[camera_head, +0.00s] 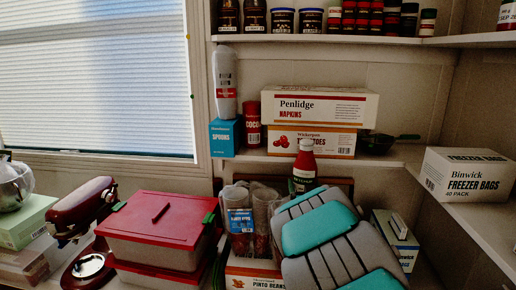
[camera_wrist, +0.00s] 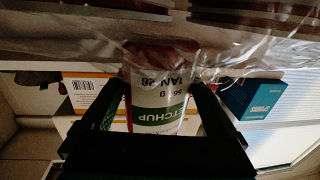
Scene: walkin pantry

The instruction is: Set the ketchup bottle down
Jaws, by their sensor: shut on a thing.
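In the head view my arm hides the fingers and the bottle's base, so I cannot tell whether the bottle touches anything.
The middle shelf holds a napkins box (camera_head: 318,106) on a tomatoes box (camera_head: 311,141), a cocoa can (camera_head: 253,124), a blue spoons box (camera_head: 223,138) and a dark pan (camera_head: 376,144). Clear cups (camera_head: 264,212) and a red-lidded bin (camera_head: 158,228) stand lower. A freezer bags box (camera_head: 466,174) is right.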

